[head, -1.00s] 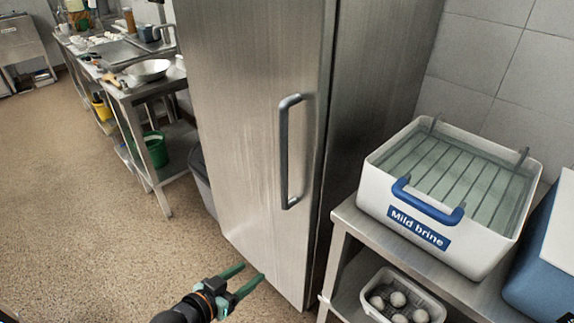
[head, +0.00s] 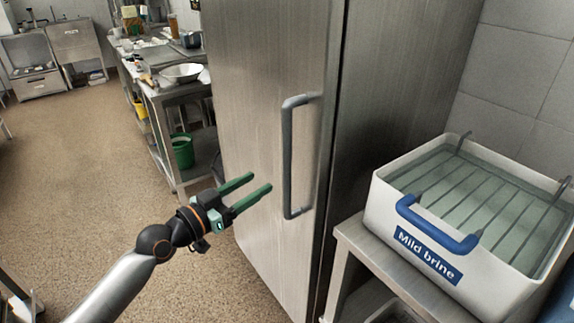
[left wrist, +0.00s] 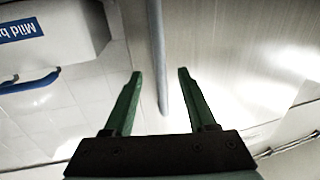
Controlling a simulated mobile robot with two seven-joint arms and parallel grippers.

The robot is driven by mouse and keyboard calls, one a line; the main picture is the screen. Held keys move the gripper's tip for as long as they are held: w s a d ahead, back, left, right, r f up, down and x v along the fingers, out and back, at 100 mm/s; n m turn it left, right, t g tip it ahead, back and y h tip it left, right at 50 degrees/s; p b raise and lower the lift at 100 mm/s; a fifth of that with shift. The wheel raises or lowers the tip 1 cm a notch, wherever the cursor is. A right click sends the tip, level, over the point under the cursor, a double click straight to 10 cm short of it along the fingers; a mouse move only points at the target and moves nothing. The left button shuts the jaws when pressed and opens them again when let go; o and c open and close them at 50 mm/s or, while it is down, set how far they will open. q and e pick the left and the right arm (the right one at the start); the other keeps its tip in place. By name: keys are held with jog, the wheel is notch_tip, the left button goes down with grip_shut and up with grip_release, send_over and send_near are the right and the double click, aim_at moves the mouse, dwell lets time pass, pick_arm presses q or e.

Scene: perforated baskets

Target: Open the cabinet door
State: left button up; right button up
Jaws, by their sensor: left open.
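The steel cabinet door (head: 262,110) is shut and fills the middle of the head view. Its long grey vertical handle (head: 288,160) is near the door's right edge. My left gripper (head: 262,184) is open, its green fingers pointing at the handle from the left and a little short of it in the picture. I cannot tell any contact. My right gripper is not in view.
A white "Mild brine" tub (head: 470,215) with a blue handle stands on a steel table (head: 375,255) right of the cabinet. A steel workbench (head: 165,95) with bowls and a green bucket (head: 182,150) stands behind left. The floor (head: 90,190) at left is open.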

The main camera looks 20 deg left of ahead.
aim_at(284, 167)
pick_arm(q)
jog(key=x, duration=1)
jog(key=shift+w+d+p, duration=0.15)
jog(key=shift+w+p, duration=0.1)
jog(key=shift+p, duration=0.15)
grip_shut()
dwell(0.9)
